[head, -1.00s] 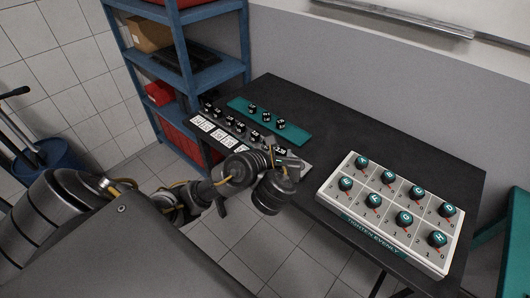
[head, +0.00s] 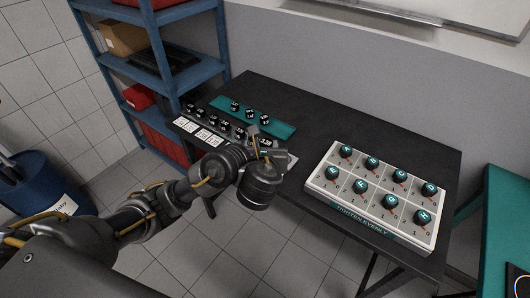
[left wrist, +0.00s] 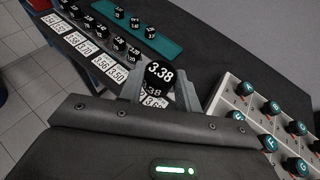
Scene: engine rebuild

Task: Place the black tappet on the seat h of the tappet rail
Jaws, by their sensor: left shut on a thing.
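My left gripper (left wrist: 159,88) is shut on a black tappet marked 3.38 (left wrist: 159,72), with a finger on each side of it. In the head view the gripper (head: 260,140) is over the near right end of a dark rail (head: 288,160), which I take for the tappet rail. Several black tappets (head: 223,125) stand along this rail beside white number cards (head: 203,137). My gripper and arm hide part of the rail's near end, so I cannot make out seat h or whether the held tappet touches it. My right gripper is not in view.
A teal strip (head: 283,131) behind the rail carries three black tappets (head: 249,111). A white box (head: 330,187) with several lettered teal-topped knobs stands at the right of the dark table (head: 330,110). Blue shelves (head: 165,85) stand beyond the left end. Table behind the box is clear.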

